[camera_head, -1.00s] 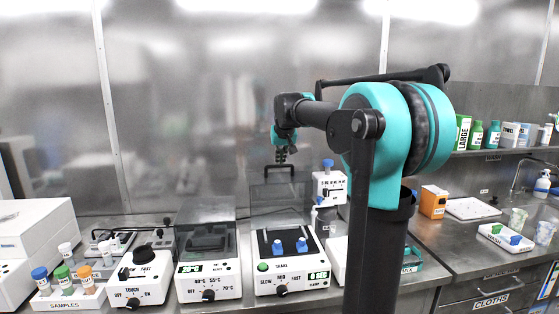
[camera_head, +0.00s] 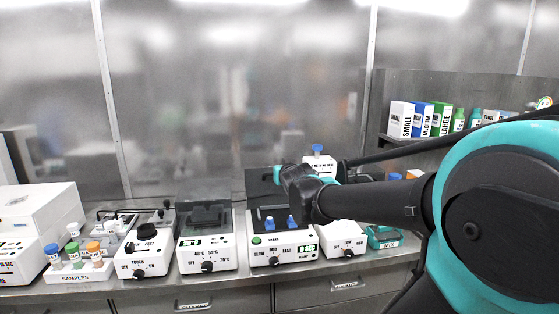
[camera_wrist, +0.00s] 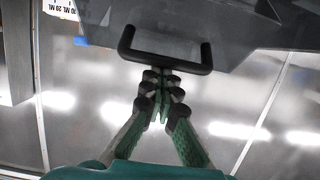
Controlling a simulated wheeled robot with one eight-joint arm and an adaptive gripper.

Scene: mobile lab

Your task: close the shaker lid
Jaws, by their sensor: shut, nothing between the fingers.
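The shaker (camera_head: 283,246) is a white box with a green button and a knob, standing on the bench in the head view. Two blue-capped tubes (camera_head: 269,223) sit on its top. Its grey see-through lid (camera_head: 258,187) stands raised at the back, partly hidden by my arm. In the wrist view the lid (camera_wrist: 250,32) fills the top, with its black U-shaped handle (camera_wrist: 180,64). My gripper (camera_wrist: 163,80) is shut and empty, its fingertips right at the handle bar; I cannot tell whether they touch. My arm hides the fingers in the head view.
Left of the shaker stand a heater with a dark lid (camera_head: 207,244), a white knob device (camera_head: 146,253) and a samples rack (camera_head: 78,270). A white device (camera_head: 342,238) is close on the right. A shelf with boxes (camera_head: 400,119) is at the back right.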

